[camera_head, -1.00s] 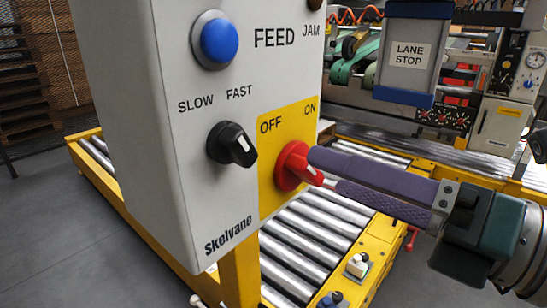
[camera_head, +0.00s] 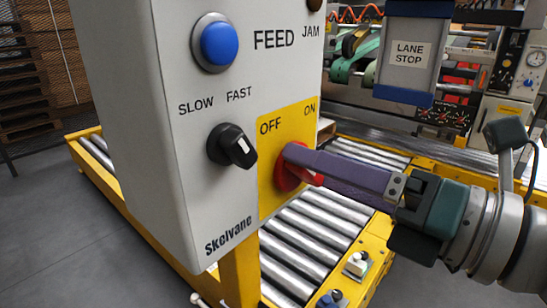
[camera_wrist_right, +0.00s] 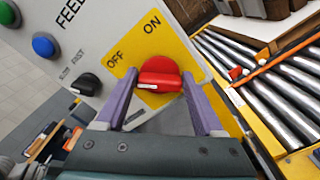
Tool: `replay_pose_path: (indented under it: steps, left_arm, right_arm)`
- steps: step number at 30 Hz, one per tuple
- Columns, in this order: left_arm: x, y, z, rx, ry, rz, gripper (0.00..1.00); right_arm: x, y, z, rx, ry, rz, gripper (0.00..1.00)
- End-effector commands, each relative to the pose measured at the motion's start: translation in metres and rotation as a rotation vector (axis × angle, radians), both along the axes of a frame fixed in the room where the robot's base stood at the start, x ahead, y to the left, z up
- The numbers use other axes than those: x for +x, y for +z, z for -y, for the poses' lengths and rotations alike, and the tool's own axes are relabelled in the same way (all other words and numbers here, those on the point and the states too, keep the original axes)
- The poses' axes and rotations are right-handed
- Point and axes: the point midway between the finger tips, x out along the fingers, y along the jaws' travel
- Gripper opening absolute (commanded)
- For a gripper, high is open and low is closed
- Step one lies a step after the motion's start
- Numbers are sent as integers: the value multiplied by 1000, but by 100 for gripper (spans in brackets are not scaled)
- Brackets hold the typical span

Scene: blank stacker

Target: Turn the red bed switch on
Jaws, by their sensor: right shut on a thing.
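The red bed switch (camera_head: 288,170) is a rotary knob on a yellow plate (camera_head: 270,196) marked OFF and ON, on the grey control box. My right gripper (camera_head: 290,156) reaches in from the right, and its purple fingers are shut on the switch. In the head view the near finger covers much of the knob. In the right wrist view the switch (camera_wrist_right: 160,76) sits between the two fingertips (camera_wrist_right: 159,78), and the white mark on its handle points left in the picture. My left gripper is not in view.
A black SLOW/FAST knob (camera_head: 231,146) and a blue button (camera_head: 219,42) sit close by on the same box. A roller conveyor (camera_head: 305,232) with yellow rails runs below and behind. A LANE STOP sign (camera_head: 407,54) hangs at the upper right.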

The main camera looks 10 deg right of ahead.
Motion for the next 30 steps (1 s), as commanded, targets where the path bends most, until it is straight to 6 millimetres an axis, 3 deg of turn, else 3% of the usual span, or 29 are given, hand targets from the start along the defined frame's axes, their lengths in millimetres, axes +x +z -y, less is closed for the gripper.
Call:
replay_pose_path:
  steps: [2, 11, 20, 30]
  left_arm:
    - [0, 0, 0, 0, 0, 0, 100]
    - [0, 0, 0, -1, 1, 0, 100]
    - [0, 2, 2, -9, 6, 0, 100]
    - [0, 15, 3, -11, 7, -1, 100]
  right_arm:
    - [0, 0, 0, 0, 0, 0, 48]
    - [0, 0, 0, 0, 0, 0, 14]
    - [0, 0, 0, 29, -1, -23, 14]
    - [1, 1, 1, 199, -1, -156, 14]
